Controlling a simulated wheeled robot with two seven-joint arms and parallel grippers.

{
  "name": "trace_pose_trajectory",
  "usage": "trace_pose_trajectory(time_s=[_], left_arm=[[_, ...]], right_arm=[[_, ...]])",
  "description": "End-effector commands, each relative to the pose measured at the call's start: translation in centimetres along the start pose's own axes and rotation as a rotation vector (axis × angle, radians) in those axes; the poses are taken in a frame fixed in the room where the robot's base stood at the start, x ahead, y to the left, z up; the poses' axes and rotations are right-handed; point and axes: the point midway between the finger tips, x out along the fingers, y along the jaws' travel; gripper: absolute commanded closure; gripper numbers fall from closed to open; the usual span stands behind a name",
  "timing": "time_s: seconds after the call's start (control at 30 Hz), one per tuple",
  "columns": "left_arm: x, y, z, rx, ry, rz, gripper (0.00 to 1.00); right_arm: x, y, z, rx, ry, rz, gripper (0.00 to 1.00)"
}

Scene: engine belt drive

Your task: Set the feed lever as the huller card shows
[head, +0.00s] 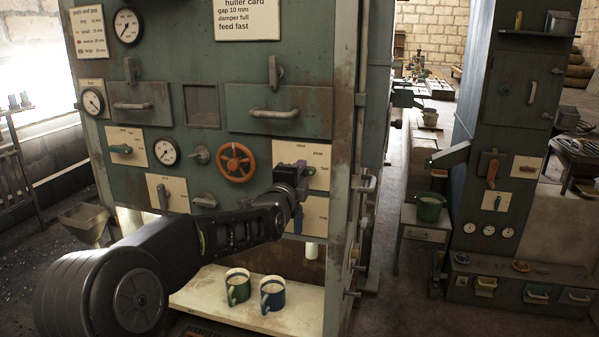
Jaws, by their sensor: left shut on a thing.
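The huller card (248,17) is at the top of the green machine; it reads gap 10 mm, damper full, feed fast. My left arm reaches in from the lower left. My left gripper (300,174) is at a cream lever plate (318,155) at the right of the machine's front, just right of the orange handwheel. It is shut on the lever there, which I take as the feed lever; gripper and wrist hide most of it, so its setting cannot be read. The small words on the plate are too blurred to read surely. My right gripper is not in view.
A second cream plate (316,214) is just below, partly behind my wrist. The orange handwheel (236,162) is close left of the gripper. A green mug (238,290) and a blue mug (272,294) stand on the shelf below. The floor right of the machine is open.

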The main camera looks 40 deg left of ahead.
Motion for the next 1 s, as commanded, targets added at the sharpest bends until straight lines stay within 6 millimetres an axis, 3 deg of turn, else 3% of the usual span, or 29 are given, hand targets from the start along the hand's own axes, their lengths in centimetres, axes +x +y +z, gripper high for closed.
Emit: trace_pose_trajectory(time_s=[0.47,0.5,0.7,1.0], left_arm=[[0.0,0.08,-0.03,0.024,0.001,0.001,1.0],[0.0,0.08,-0.03,0.024,0.001,0.001,0.79],[0.0,0.07,-0.03,0.023,0.001,0.001,0.63],[-0.07,0.04,0.0,0.022,0.0,0.0,0.6]], right_arm=[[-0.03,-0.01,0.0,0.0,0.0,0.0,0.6],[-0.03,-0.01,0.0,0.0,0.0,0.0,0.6],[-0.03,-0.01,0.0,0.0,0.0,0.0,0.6],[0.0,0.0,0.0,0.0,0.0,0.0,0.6]])
